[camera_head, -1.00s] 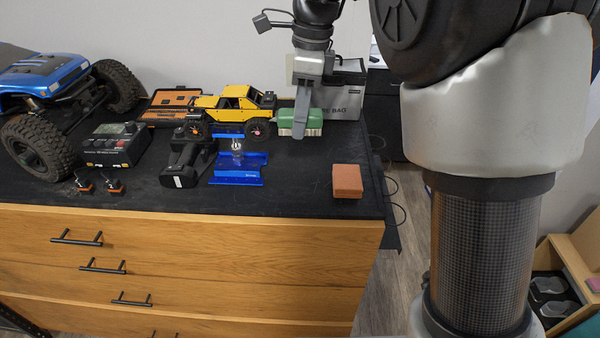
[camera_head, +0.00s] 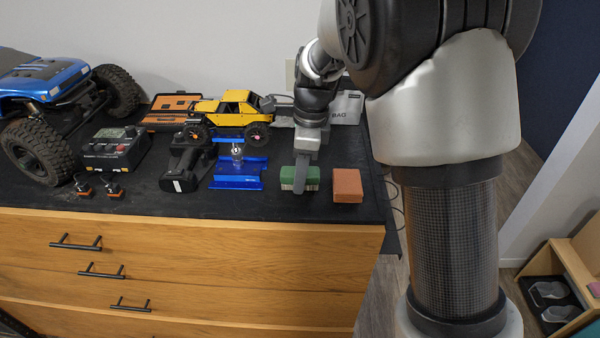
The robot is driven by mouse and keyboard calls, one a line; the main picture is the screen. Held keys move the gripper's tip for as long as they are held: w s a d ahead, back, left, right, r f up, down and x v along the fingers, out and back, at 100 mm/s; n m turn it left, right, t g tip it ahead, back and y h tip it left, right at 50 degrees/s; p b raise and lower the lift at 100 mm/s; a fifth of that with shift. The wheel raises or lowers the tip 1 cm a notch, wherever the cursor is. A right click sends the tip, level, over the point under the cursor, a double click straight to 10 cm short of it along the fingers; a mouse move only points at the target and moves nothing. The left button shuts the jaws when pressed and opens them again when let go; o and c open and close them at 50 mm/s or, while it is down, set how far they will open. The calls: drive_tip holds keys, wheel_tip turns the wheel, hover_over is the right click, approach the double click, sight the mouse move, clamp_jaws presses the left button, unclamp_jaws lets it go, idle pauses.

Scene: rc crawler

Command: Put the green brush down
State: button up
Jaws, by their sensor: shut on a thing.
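The green brush (camera_head: 313,176) has a green top and pale bristles below. It is at the front right of the black bench top, just left of an orange-brown block (camera_head: 347,186). My gripper (camera_head: 301,178) reaches down from above and is shut on the brush. The near finger covers the middle of the brush; the far finger is hidden. The bristles are at or very close to the bench top; I cannot tell whether they touch it.
Left of the brush stands a blue stand (camera_head: 238,176). A yellow crawler (camera_head: 235,110), a black drill-like tool (camera_head: 188,163), a dark control box (camera_head: 116,148) and a blue truck (camera_head: 55,95) fill the left and back. A grey bag (camera_head: 347,106) is behind my arm. The bench's front edge is close.

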drive_tip(key=shift+f, duration=0.1)
drive_tip(key=shift+f, duration=0.4)
drive_tip(key=shift+f, duration=0.1)
